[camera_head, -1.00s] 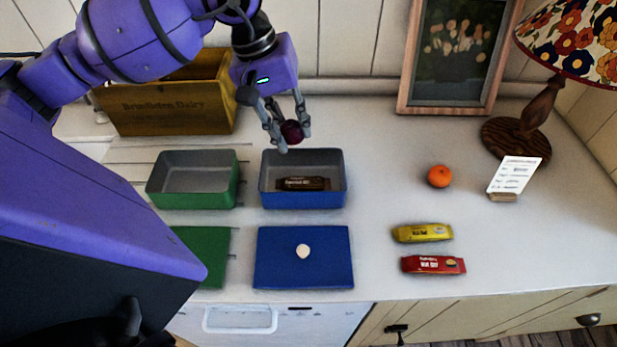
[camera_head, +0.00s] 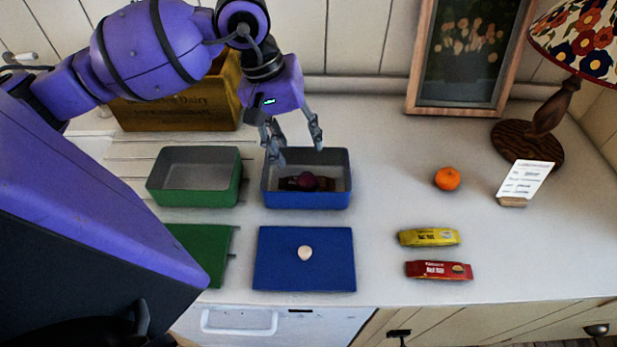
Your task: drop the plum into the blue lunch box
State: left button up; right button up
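The blue lunch box (camera_head: 307,201) stands open on the counter. The dark red plum (camera_head: 307,181) is inside it, by a dark-wrapped bar (camera_head: 289,184) that it partly covers. My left gripper (camera_head: 297,155) is above the box's back left part, its fingers spread apart and empty. The plum is below the fingers and apart from them. My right gripper is not in view.
An open, empty green lunch box (camera_head: 194,198) stands left of the blue one. A blue lid (camera_head: 304,272) with a small pale item and a green lid (camera_head: 205,255) lie in front. An orange (camera_head: 447,179), yellow bar (camera_head: 429,237) and red bar (camera_head: 438,270) are at right.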

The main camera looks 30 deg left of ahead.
pick_arm(q)
jog(key=shift+r, duration=0.1)
jog(key=v, duration=1.2)
